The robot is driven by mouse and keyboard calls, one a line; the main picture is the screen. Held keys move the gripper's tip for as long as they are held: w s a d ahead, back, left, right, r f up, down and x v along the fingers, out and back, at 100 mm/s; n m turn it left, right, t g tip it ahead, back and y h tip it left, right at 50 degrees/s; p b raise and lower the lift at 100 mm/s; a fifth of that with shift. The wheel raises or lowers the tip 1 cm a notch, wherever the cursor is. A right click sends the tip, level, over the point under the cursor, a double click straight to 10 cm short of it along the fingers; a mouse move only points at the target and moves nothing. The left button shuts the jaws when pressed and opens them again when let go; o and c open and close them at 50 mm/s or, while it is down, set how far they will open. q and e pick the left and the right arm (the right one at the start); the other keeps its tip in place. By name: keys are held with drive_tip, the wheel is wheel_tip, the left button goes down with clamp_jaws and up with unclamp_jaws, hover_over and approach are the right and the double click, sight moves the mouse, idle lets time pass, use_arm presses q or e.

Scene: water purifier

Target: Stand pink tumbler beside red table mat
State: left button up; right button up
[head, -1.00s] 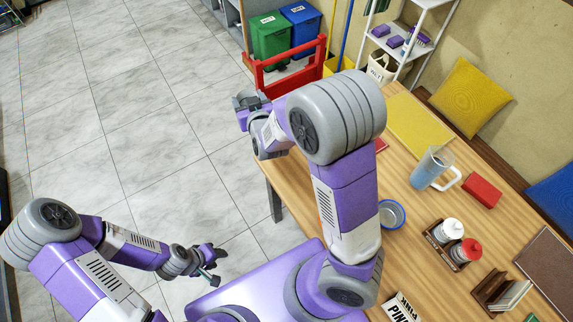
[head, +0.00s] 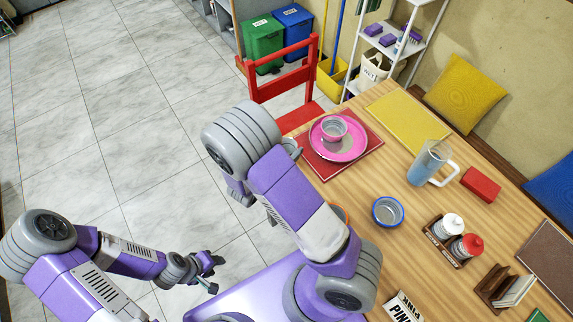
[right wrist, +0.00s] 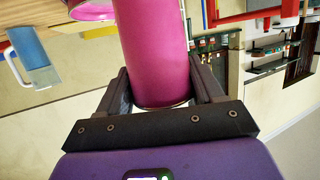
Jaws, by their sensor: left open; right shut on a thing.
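The pink tumbler (right wrist: 162,50) is between the fingers of my right gripper (right wrist: 165,88), which is shut on it in the right wrist view. In the head view that gripper and the tumbler are hidden behind my right arm. The red table mat (head: 365,151) lies at the table's left edge, with a pink plate (head: 351,152) and a pink bowl (head: 333,128) on it. My left gripper (head: 213,268) is open and empty over the floor, away from the table.
A yellow mat (head: 408,117), clear blue pitcher (head: 428,163), red block (head: 481,184), blue bowl (head: 388,211) and bottle caddy (head: 440,243) share the wooden table. A PINK sign (head: 404,308) lies near the front. A red chair (head: 300,118) stands at the left edge. Bare wood shows right of the red mat.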

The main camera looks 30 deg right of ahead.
drive_tip(key=shift+f+b, duration=0.8)
drive_tip(key=shift+f, duration=2.4)
drive_tip(key=shift+f, duration=0.2)
drive_tip(key=o, duration=1.1)
drive_tip(key=shift+c, duration=0.2)
drive_tip(key=shift+r, duration=0.1)
drive_tip(key=shift+r, duration=0.1)
drive_tip(key=shift+a+r, duration=0.2)
drive_tip(key=shift+a, duration=0.1)
drive_tip(key=p+v, duration=0.2)
drive_tip(key=v, duration=0.9)
drive_tip(key=shift+s, duration=0.2)
